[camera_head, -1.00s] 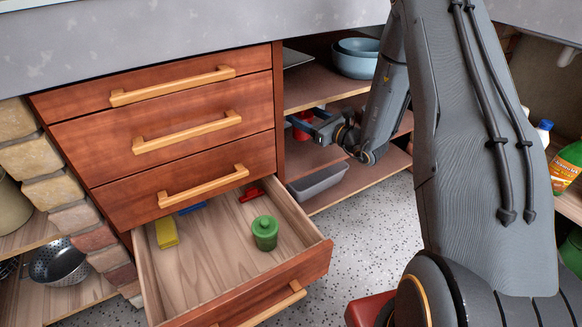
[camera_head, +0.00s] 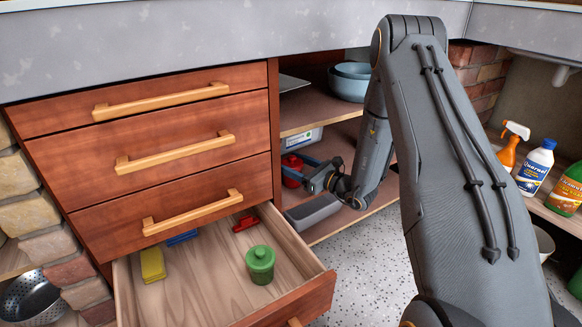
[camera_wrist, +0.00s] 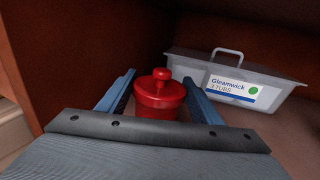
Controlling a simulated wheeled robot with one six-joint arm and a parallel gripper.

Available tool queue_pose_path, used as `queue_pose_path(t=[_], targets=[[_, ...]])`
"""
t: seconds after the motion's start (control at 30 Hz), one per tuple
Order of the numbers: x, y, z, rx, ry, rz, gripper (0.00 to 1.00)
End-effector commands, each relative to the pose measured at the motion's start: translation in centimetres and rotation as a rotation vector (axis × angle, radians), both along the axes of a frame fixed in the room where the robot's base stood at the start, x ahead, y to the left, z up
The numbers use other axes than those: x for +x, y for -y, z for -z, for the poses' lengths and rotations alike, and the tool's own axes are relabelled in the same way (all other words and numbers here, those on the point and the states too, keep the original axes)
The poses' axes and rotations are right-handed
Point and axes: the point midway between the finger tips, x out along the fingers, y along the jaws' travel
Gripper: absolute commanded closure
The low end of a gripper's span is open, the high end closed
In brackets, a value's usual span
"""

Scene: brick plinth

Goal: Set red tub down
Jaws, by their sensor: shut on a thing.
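The red tub (camera_wrist: 158,98), with a knobbed lid, is upright between the two blue fingers of my gripper (camera_wrist: 158,88) in the wrist view. The gripper is shut on it. In the head view the red tub (camera_head: 291,166) and my gripper (camera_head: 300,172) are inside the open shelf bay right of the drawers. The tub's base is hidden by the gripper, so I cannot tell whether it touches the shelf.
A grey bin (camera_head: 314,211) sits in front of the gripper on the lower shelf (camera_head: 350,217). Blue bowls (camera_head: 350,84) stand on the shelf above. Cabinet wall is close left.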

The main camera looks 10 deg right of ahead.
Motion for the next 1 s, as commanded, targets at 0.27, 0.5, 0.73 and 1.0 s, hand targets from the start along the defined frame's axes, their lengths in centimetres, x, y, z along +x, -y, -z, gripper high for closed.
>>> queue_pose_path(t=[0.27,0.5,0.73,1.0], targets=[[0.0,0.0,0.1,0.0,0.001,0.0,0.66],[0.0,0.0,0.3,-0.001,0.001,0.0,0.22],[0.0,0.0,0.3,-0.001,0.001,0.0,0.22],[-1.7,1.4,-0.1,0.0,-0.003,0.004,0.22]])
